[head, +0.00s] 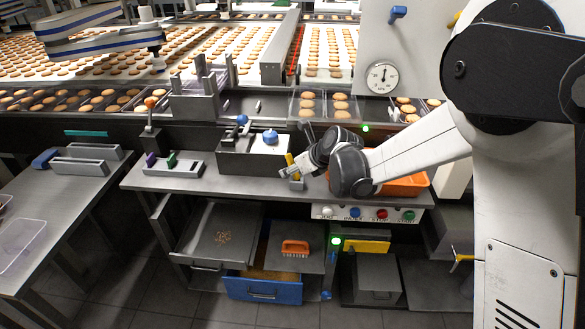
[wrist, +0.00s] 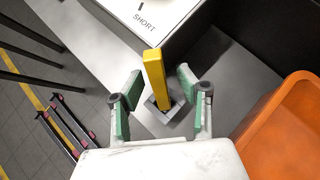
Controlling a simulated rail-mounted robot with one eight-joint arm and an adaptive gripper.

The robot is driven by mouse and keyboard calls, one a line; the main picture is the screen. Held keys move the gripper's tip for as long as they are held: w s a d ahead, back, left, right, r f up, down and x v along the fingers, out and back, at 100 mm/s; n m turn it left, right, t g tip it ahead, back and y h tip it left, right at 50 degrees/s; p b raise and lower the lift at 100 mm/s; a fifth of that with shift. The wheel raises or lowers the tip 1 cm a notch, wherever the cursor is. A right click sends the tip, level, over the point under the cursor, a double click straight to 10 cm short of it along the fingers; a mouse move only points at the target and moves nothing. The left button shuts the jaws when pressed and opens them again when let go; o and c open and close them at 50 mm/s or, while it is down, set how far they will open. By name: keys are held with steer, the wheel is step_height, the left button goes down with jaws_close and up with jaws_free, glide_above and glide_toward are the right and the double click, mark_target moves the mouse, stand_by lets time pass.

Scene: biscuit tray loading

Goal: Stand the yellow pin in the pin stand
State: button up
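The yellow pin (wrist: 155,72) is in the wrist view, its lower end at a small grey square pin stand (wrist: 148,110). It looks roughly upright there; I cannot tell how deep it sits. My gripper (wrist: 160,84) is open, with one green-padded finger on each side of the pin and a visible gap to both. In the head view the yellow pin (head: 290,160) shows at my gripper (head: 290,173), just right of a dark box, and the stand (head: 298,184) is partly hidden by the fingers.
An orange bin (head: 405,186) is close on the right, partly behind my arm. The dark box (head: 240,161) with blue knobs is on the left, its white top marked SHORT (wrist: 145,22). A grey holder (head: 172,171) with purple and green pieces stands further left. Buttons (head: 382,214) line the bench front.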

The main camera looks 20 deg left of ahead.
jaws_close()
steer(key=shift+r, duration=0.1)
stand_by(0.3)
